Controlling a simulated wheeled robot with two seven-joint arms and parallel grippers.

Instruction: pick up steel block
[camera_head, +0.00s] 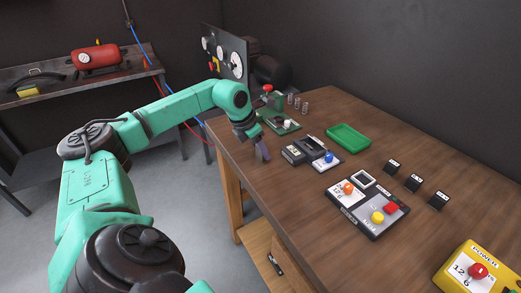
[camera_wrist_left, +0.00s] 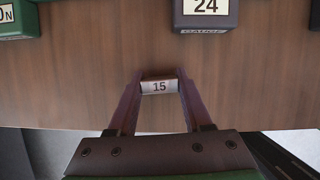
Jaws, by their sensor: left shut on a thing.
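My left gripper (camera_head: 262,153) reaches over the near left edge of the wooden table, fingers pointing down. In the left wrist view its two purple-grey fingers are shut on a small silvery steel block (camera_wrist_left: 159,87) marked 15, one finger on each side. Whether the block touches the table top cannot be told. In the head view the block is too small or hidden behind the fingers to make out. My right gripper is not in view.
The wooden table (camera_head: 330,110) carries a dark box marked 24 (camera_wrist_left: 205,14), a green tray (camera_head: 348,137), a grey panel with coloured buttons (camera_head: 366,207), several black blocks and a yellow power box (camera_head: 478,270). Bare wood surrounds the fingers.

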